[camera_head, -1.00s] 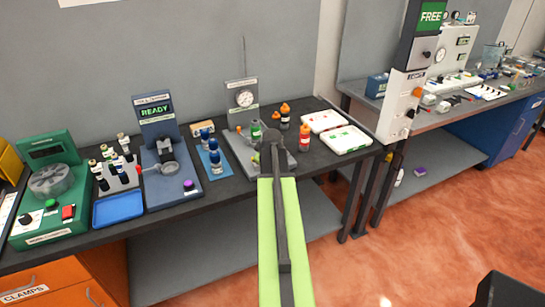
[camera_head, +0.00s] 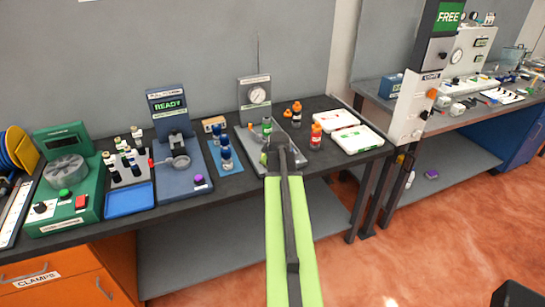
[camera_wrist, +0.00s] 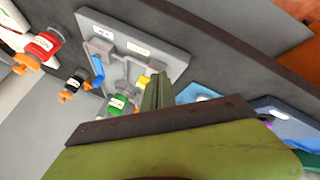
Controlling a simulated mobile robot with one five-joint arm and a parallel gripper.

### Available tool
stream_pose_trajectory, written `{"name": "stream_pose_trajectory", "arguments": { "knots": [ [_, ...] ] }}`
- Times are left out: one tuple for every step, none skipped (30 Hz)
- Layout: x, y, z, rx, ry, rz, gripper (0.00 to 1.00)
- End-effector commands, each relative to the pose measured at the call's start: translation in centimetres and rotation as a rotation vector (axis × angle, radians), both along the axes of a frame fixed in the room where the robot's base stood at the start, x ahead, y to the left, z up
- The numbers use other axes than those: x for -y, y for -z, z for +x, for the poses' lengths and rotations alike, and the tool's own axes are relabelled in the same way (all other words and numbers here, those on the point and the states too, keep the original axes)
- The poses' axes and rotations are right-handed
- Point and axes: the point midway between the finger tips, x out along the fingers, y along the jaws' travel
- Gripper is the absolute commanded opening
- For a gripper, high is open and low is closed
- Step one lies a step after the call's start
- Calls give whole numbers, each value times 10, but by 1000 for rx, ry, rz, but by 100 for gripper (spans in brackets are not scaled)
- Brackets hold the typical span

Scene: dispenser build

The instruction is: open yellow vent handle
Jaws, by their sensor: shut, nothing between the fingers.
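The yellow vent handle (camera_wrist: 144,81) shows in the wrist view as a small yellow piece on the grey dispenser plate (camera_wrist: 168,48). A blue handle (camera_wrist: 97,68) sits on the same plate, to its left. My gripper (camera_wrist: 160,90) is shut and empty, with its fingertips just right of the yellow handle; I cannot tell if they touch it. In the head view my gripper (camera_head: 274,148) is over the front of the dispenser, which has a round gauge (camera_head: 258,96) on its upright back. The yellow handle cannot be made out there, behind my arm.
A green-labelled bottle (camera_wrist: 118,104) with an orange cap stands close to my fingers. A red bottle (camera_wrist: 42,45) is farther left. Blue bottles (camera_head: 225,155) stand left of the dispenser, white trays (camera_head: 358,143) lie right of it.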

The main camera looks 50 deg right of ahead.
Motion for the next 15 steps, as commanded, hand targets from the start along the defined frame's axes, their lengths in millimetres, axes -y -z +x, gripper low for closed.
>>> {"name": "stream_pose_trajectory", "arguments": {
  "knots": [
    [-9, -9, -10, 0, 0, 0, 0],
    [-6, -22, -14, 0, 0, -1, 0],
    [-6, -32, -20, -1, 1, 0, 0],
    [-5, -38, -24, -1, 1, 0, 0],
    [-5, -43, -29, -1, 0, 0, 0],
    [-5, -51, -35, -2, 0, -1, 0],
    [-5, -56, -38, -1, 0, -1, 0],
    [-5, -60, -42, -1, 0, 1, 0],
    [-5, -66, -47, -1, 0, 1, 0],
    [-5, -69, -50, -1, -1, 0, 0],
    [-4, -72, -53, -1, -1, 0, 0],
    [-4, -76, -56, -1, -1, 0, 0],
    [-4, -78, -58, -2, 0, 0, 0],
    [-4, -79, -60, -2, 0, 0, 0],
    [-4, -80, -61, -3, -1, 0, 0]
  ]
}}
